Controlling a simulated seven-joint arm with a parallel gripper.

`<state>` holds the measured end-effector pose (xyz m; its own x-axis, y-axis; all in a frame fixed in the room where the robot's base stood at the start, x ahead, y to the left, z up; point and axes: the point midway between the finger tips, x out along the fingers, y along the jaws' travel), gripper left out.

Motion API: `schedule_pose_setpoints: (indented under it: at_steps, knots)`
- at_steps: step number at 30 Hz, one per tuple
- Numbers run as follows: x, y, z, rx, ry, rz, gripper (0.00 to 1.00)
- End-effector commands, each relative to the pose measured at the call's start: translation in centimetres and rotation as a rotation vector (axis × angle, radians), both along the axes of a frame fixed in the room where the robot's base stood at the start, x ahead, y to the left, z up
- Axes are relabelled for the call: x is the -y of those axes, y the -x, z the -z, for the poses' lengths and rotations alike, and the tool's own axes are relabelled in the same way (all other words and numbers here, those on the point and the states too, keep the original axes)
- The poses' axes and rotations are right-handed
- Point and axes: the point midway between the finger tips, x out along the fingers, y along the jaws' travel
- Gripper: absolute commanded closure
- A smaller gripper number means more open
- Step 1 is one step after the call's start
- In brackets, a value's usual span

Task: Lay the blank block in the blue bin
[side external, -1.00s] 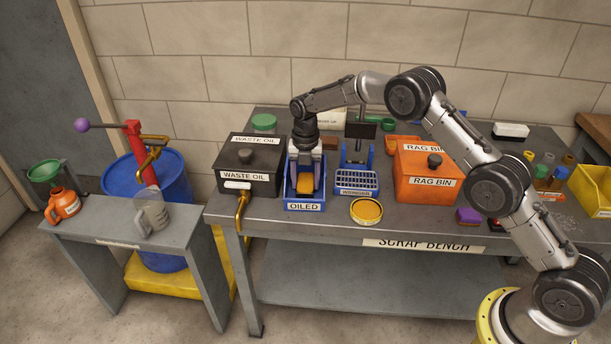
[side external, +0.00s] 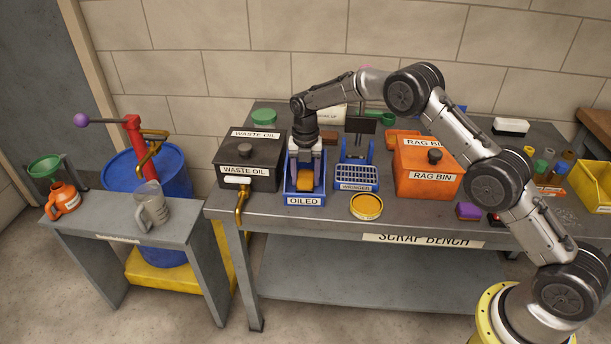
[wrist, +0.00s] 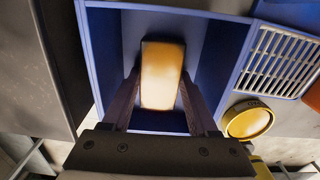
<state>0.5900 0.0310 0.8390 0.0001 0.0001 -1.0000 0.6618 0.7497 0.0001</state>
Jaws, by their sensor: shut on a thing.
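My gripper (wrist: 160,108) is shut on the block (wrist: 161,72), a plain yellow-orange piece with a pale, unmarked upper face. The fingers hold it by its two long sides. The block also shows as an orange patch in the side view (side external: 306,183). The blue bin (side external: 304,201), labelled OILED, is open at the top. The fingers and block are within its walls; its rim (wrist: 170,7) frames them in the wrist view. I cannot tell whether the block touches the bin floor.
A blue unit with a grated tray (side external: 357,178) stands close to the bin's right. The black waste oil box (side external: 250,176) stands close to its left. A round yellow tin (side external: 366,207) lies in front, and the orange rag bin (side external: 425,176) is farther right.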

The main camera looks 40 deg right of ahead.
Motion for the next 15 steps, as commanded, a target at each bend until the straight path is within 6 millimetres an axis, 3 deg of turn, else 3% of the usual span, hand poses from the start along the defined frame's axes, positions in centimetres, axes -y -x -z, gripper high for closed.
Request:
schedule_pose_setpoints:
  at_steps: [8,9,13,15]
  knots:
    - [-0.01,-0.14,0.18,0.006,0.0,0.0,1.0]
    - [-0.01,-0.14,0.17,0.006,0.0,0.0,0.33]
    - [-0.01,-0.08,0.24,0.003,0.0,0.0,0.1]
    - [-0.01,-0.06,0.26,0.003,0.0,0.0,0.06]
